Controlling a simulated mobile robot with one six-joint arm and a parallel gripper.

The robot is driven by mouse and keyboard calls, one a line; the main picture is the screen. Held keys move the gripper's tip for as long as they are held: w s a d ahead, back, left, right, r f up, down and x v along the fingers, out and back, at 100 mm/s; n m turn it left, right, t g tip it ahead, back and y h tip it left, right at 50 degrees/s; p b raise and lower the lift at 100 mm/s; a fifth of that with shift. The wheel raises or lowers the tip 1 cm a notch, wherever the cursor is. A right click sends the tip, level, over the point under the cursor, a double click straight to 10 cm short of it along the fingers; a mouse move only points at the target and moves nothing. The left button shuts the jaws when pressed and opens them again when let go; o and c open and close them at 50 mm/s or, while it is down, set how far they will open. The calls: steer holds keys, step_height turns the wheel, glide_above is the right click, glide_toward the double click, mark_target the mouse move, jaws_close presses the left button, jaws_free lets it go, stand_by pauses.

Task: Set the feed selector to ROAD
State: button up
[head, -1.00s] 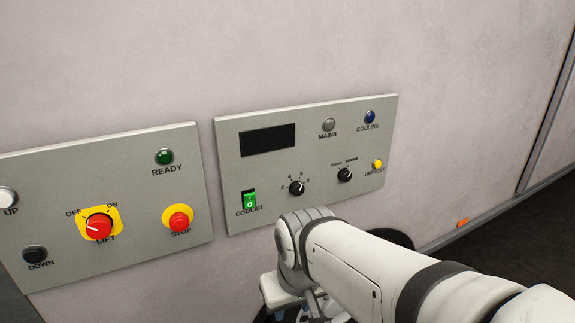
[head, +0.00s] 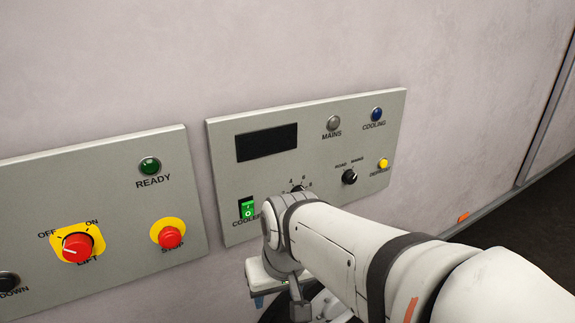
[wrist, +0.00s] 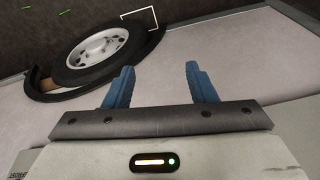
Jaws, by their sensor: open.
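The feed selector (head: 349,177) is a small black knob on the right part of the grey cooler panel (head: 225,160), with the labels ROAD and MAINS above it. Its white pointer mark is too small to read for certain. My gripper (wrist: 160,82) shows in the wrist view with two blue fingers apart and nothing between them. In the head view my arm is in front of the panel's lower edge, below and left of the selector, and the fingers are mostly hidden. The selector does not show in the wrist view.
The cooler panel also has a green COOLER switch (head: 246,208), a partly covered numbered dial (head: 298,189), a yellow DEFROST button (head: 383,163) and a dark display (head: 266,142). A lift panel (head: 110,160) is on the left. The wrist view shows a wheel (wrist: 98,45).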

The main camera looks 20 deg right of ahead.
steer(key=w+m+y, duration=0.1)
steer(key=m, duration=0.2)
steer(key=w+f+m+y+b, duration=0.1)
steer(key=m, duration=0.1)
steer(key=w+f+m+y+b, duration=0.1)
steer(key=m+y, duration=0.1)
steer(key=m, duration=0.1)
steer(key=shift+w+d+f+m, duration=0.2)
steer(key=shift+d+f+m, duration=0.05)
steer(key=shift+d+m, duration=0.05)
steer(key=w+d+m+t+y+b, duration=0.2)
steer(key=w+d+m+t+y, duration=0.1)
steer(key=w+m, duration=0.3)
steer(key=m+t+h+b, duration=0.2)
steer(key=m+t+h, duration=0.4)
steer(key=m+t, duration=1.05)
glide_toward(353, 179)
steer(key=w+r+m+g, duration=0.1)
steer(key=w, duration=0.1)
steer(key=w+r+m+g, duration=0.1)
steer(key=w, duration=0.2)
steer(key=w+r+m+g, duration=0.1)
steer(key=w+g, duration=0.1)
steer(key=w, duration=0.1)
steer(key=shift+w+a+r, duration=0.1)
steer(key=shift+a, duration=0.2)
